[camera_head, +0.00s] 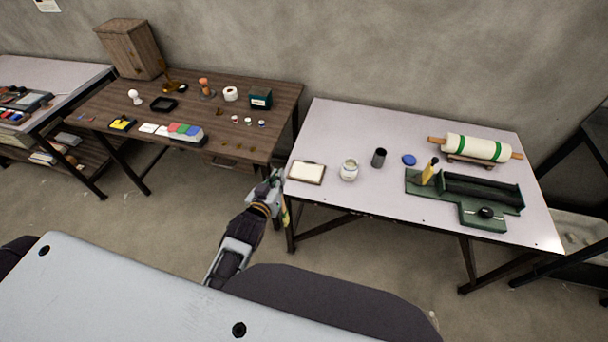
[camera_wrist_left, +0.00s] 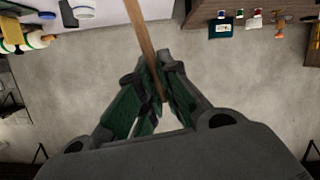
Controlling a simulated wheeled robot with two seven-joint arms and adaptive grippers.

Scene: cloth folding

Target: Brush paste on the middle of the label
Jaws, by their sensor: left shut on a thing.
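My left gripper (camera_head: 275,184) is at the front left corner of the pale table, low beside its edge. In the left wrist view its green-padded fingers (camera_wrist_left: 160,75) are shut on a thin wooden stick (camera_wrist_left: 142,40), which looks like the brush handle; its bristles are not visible. A white label (camera_head: 307,171) lies on a small wood-edged board at the table's left end, just right of the gripper and apart from it. An open glass jar (camera_head: 349,170) with pale contents, likely the paste, stands right of the board. My right gripper is not in view.
On the pale table (camera_head: 330,135) stand a dark cup (camera_head: 379,157), a blue lid (camera_head: 409,160), a green fixture (camera_head: 468,215) with a yellow-handled tool, and a roller (camera_head: 477,148) on a stand. A brown table (camera_head: 225,153) with several small items is at the left. A floor gap separates the tables.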

